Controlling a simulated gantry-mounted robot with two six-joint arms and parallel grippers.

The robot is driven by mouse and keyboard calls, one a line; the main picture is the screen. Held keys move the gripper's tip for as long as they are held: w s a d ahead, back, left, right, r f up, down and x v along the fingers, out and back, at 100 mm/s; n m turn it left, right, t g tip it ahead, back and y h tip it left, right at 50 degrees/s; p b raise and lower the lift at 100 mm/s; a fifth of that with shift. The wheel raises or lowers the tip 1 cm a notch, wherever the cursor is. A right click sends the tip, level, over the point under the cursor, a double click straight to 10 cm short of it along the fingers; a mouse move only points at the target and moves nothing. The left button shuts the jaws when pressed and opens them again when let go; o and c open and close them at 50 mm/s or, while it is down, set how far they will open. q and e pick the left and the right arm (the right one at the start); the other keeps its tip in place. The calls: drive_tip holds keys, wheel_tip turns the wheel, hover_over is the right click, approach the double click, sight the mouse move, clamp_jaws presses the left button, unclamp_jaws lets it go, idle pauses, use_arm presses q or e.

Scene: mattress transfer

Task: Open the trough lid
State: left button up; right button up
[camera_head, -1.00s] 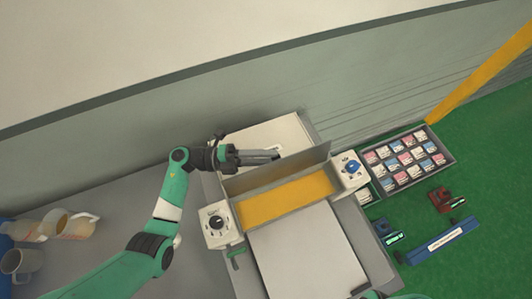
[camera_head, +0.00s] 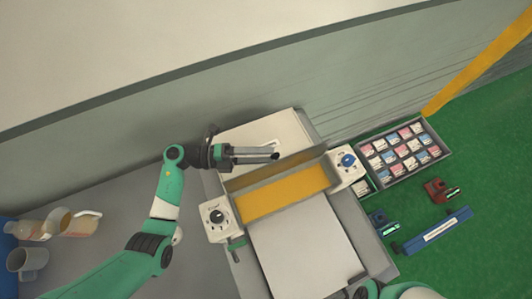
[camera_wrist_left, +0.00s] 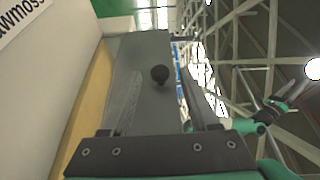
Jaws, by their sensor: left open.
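The trough (camera_head: 285,200) shows an orange-yellow inside between two white end blocks. Its grey lid (camera_head: 290,170) stands raised along the back edge, clear of the opening. My left gripper (camera_head: 270,154) is behind the raised lid, its fingers pointing right along it. In the left wrist view, the grey lid (camera_wrist_left: 150,100) shows its outer face with a round black knob (camera_wrist_left: 159,75). The open left fingers (camera_wrist_left: 165,110) lie on either side of the knob's line. I cannot tell whether they touch the lid. Part of my right arm enters at bottom right; its fingertips are not clear.
The white end blocks carry a black dial (camera_head: 217,216) and a blue dial (camera_head: 348,160). A pale flat panel (camera_head: 305,250) lies in front of the trough. A tray of small packets (camera_head: 405,150) lies right.

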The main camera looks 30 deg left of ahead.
use_arm(q)
drive_tip(key=v, duration=1)
drive_tip(key=shift+s+a+b, duration=0.25)
drive_tip(key=shift+a+b, duration=0.05)
drive_tip(key=shift+b, duration=0.05)
